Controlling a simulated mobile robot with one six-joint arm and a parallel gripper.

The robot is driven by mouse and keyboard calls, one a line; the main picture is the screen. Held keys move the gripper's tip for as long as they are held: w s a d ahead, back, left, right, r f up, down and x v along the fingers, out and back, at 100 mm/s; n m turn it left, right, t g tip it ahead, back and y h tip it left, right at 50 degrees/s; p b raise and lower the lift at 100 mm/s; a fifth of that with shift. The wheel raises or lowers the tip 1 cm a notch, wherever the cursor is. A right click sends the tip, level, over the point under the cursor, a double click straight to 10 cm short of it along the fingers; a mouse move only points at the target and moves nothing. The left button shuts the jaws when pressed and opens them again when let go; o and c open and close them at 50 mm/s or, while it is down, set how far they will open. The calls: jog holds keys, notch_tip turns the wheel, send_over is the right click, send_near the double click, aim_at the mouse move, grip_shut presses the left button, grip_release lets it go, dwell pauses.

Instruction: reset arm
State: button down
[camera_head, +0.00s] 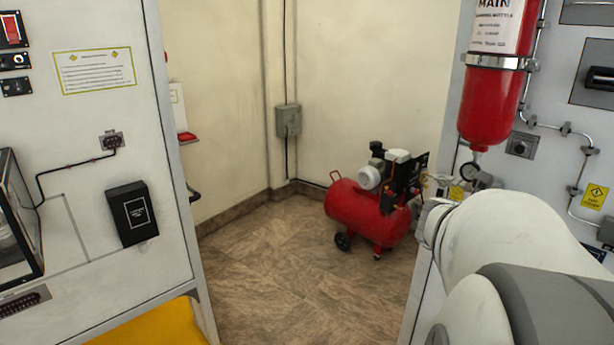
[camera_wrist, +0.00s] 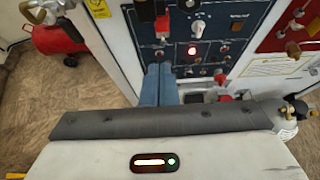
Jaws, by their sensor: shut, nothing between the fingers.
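My gripper (camera_wrist: 159,70) shows in the wrist view as two blue-grey fingers side by side, shut with nothing between them. It is in front of a dark blue control panel (camera_wrist: 222,22) with knobs, switches and a lit red lamp. Whether the fingertips touch the panel cannot be told. In the head view my white and grey arm fills the lower right, and the gripper is out of sight.
A red bottle (camera_head: 490,105) hangs on the right cabinet (camera_head: 545,170), close above my arm. A red compressor (camera_head: 355,208) stands on the floor at the back. The left cabinet (camera_head: 85,205) carries a black box (camera_head: 132,213). The tiled floor (camera_head: 275,260) between is clear.

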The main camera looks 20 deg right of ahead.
jog(key=w+a+n+t+y, duration=0.3)
jog(key=w+a+n+y, duration=0.15)
jog(key=a+n, duration=0.7)
jog(key=w+a+n+t+y, duration=0.45)
jog(key=a+n, duration=0.55)
jog(key=n, duration=0.3)
jog(key=s+a+f+n+g+y, duration=0.3)
jog(key=a+n, duration=0.6)
jog(key=n, duration=0.1)
jog(key=s+a+f+n+g, duration=0.3)
jog(key=s+f+n+g, duration=0.3)
jog(key=s+n, duration=0.5)
jog(key=n, duration=0.3)
jog(key=shift+s+f+n+h, duration=0.2)
jog(key=shift+s+n+h, duration=0.15)
jog(key=shift+h, duration=0.05)
